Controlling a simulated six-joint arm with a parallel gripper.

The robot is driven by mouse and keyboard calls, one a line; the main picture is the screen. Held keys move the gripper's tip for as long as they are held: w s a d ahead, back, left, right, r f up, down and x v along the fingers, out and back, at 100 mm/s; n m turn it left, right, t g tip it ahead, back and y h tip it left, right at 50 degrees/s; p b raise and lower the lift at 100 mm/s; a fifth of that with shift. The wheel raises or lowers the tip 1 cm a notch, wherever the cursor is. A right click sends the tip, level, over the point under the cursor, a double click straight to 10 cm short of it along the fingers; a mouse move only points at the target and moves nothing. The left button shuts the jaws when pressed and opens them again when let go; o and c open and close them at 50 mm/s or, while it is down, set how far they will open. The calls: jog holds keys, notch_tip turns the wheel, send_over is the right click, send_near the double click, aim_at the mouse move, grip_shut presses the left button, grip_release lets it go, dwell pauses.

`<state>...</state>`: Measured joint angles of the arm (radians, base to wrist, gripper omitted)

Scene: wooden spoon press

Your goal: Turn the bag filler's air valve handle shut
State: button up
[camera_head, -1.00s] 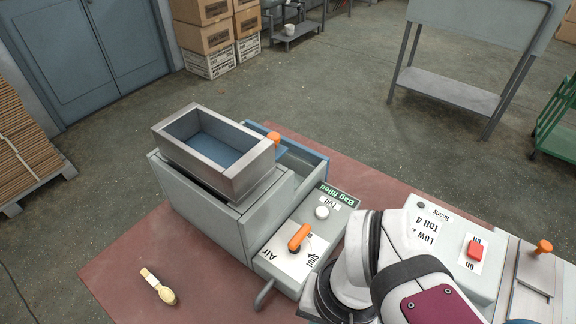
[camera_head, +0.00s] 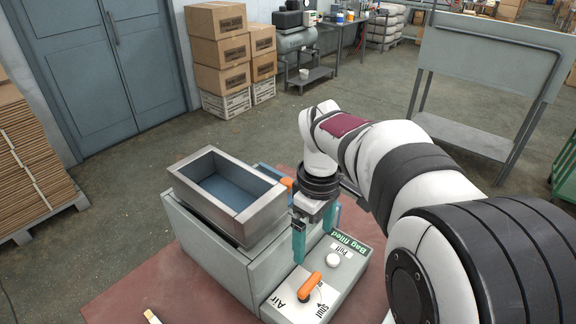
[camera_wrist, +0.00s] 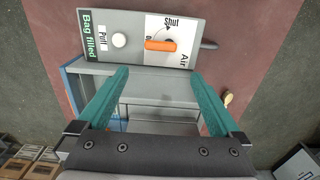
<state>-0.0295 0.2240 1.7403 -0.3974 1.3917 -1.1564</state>
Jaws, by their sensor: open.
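The orange air valve handle (camera_head: 311,286) sits on a white plate marked Air and Shut, on the grey control box of the bag filler (camera_head: 232,235). In the wrist view the handle (camera_wrist: 160,45) lies sideways, its left end over a partly covered label starting with O. The Shut mark is above it, off the handle's line. My gripper (camera_head: 314,243) has teal fingers spread apart and empty, above the filler and behind the handle. In the wrist view my gripper (camera_wrist: 160,74) shows the handle beyond the fingertips, apart from both.
A round white Puff button (camera_head: 332,260) and a green Bag filled label (camera_head: 347,243) are near the handle. The open metal hopper (camera_head: 228,195) stands left of my gripper. A grey lever (camera_wrist: 209,44) sticks out beside the plate. A wooden spoon (camera_head: 152,317) shows at the bottom edge.

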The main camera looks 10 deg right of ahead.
aim_at(310, 283)
notch_tip(310, 283, down, 15)
jog(key=shift+s+r, duration=0.1)
jog(key=c, duration=1)
